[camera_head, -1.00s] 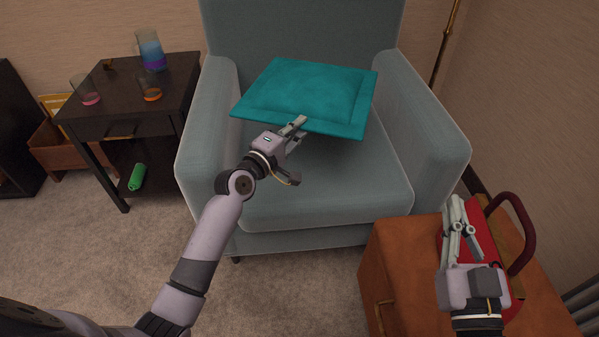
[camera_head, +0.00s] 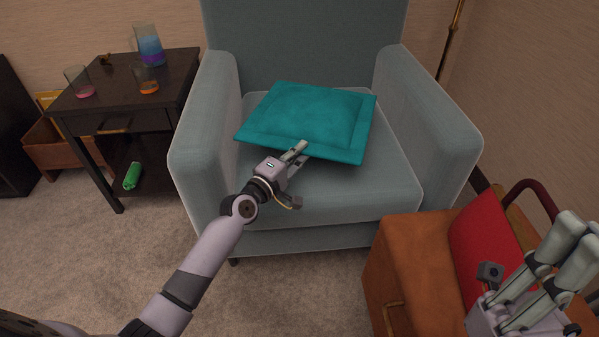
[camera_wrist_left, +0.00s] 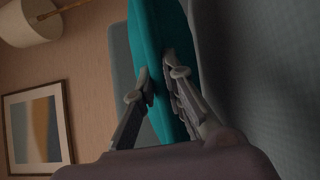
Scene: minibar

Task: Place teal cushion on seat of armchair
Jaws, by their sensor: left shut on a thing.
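The teal cushion (camera_head: 312,117) is over the seat of the grey-blue armchair (camera_head: 350,200), between its two arms. My left gripper (camera_head: 300,152) is shut on the cushion's front edge. In the left wrist view the fingers (camera_wrist_left: 160,85) pinch the cushion (camera_wrist_left: 160,40) from both sides. The cushion lies roughly flat, slightly tilted; I cannot tell whether its underside touches the seat. My right gripper (camera_head: 565,262) is at the lower right, in front of a red thing, with its fingers apart and nothing seen between them.
A dark side table (camera_head: 125,90) with glasses stands left of the armchair. A brown leather cabinet (camera_head: 415,265) with a red bag-like thing (camera_head: 485,240) on it is at the lower right. Carpet is clear in front of the armchair.

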